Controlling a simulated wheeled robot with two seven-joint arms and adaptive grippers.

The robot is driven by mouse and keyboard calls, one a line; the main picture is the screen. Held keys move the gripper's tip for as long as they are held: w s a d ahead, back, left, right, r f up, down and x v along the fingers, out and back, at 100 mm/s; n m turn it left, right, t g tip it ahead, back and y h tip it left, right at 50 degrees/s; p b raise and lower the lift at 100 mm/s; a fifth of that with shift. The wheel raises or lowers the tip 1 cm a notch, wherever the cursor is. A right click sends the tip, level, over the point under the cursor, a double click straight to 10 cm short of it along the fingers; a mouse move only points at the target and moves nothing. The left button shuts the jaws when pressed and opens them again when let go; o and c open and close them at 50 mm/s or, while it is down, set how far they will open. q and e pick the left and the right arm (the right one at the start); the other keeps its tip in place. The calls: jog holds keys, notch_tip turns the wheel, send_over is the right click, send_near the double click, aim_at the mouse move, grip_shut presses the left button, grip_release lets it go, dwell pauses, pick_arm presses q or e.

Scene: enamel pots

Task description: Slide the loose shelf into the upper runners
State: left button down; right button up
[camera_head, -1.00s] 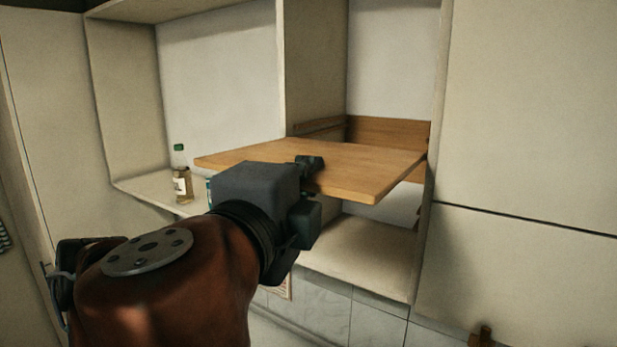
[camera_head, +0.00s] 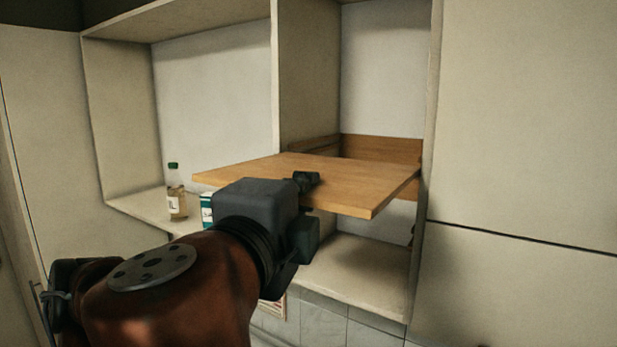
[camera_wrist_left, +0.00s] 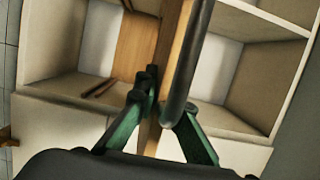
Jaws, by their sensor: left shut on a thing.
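The loose shelf (camera_head: 345,184) is a flat wooden board held roughly level in front of the right compartment. Its left end sticks out across the left compartment, and its right end is close to the right wall. I cannot tell whether it touches. My left gripper (camera_head: 306,182) is shut on its front edge; my wrist hides part of the board. In the left wrist view the green-linked fingers (camera_wrist_left: 160,104) straddle the board (camera_wrist_left: 170,48), seen edge-on. Wooden strips on the compartment's left wall (camera_head: 316,145) and back (camera_head: 382,149) may be runners; the board partly covers them. My right gripper is not in view.
The cabinet's vertical divider (camera_head: 306,75) and right wall (camera_head: 430,105) bound the compartment. A bottle with a green cap (camera_head: 176,196) and a green-and-white box (camera_head: 206,207) stand at left. The compartment's bottom panel (camera_head: 362,266) looks mostly clear.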

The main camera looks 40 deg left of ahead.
aim_at(332, 173)
pick_arm(q)
jog(key=shift+x, duration=0.9)
jog(key=shift+w+d, duration=0.2)
jog(key=shift+w, duration=0.9)
jog(key=shift+d+x, duration=0.2)
jog(key=shift+x, duration=0.8)
jog(key=shift+w, duration=0.15)
jog(key=shift+w, duration=0.85)
